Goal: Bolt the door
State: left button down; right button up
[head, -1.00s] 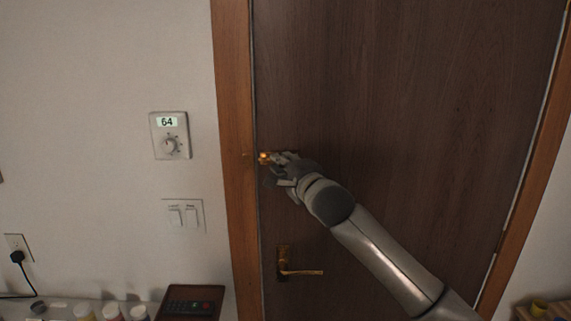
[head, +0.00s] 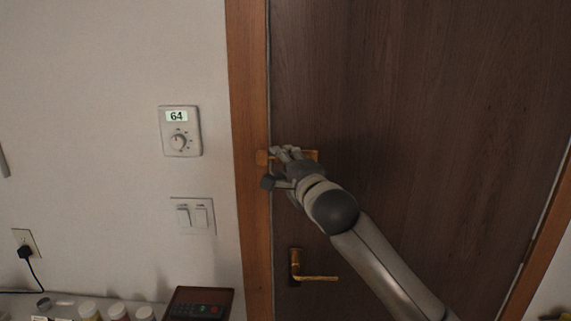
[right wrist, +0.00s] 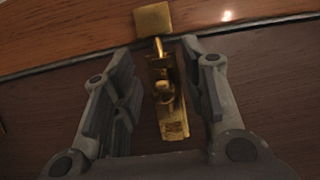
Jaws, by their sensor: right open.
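The brown door (head: 420,90) stands closed in its wooden frame. A brass bolt sits across its left edge: the bolt body (head: 313,155) is on the door, partly hidden by my gripper, and the brass keeper (head: 262,157) is on the frame. In the right wrist view, the bolt body (right wrist: 170,118) lies between my fingers, and a thin brass rod spans the door gap to the keeper (right wrist: 153,18). My right gripper (head: 278,167) is open around the bolt, with a finger on each side (right wrist: 158,95); I see no clear contact. My left gripper is out of view.
A brass door handle (head: 312,277) is below the bolt. On the wall at left are a thermostat (head: 180,131) reading 64, light switches (head: 193,215) and a plugged-in socket (head: 26,243). A shelf at the lower left holds a dark box (head: 200,302) and several small jars.

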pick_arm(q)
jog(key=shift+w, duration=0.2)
pick_arm(e)
jog(key=shift+d, duration=0.1)
jog(key=shift+d, duration=0.1)
jog(key=shift+s+d, duration=0.1)
jog(key=shift+s, duration=0.05)
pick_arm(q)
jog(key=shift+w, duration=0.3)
pick_arm(e)
jog(key=v, duration=1.1)
jog(key=shift+s, duration=0.35)
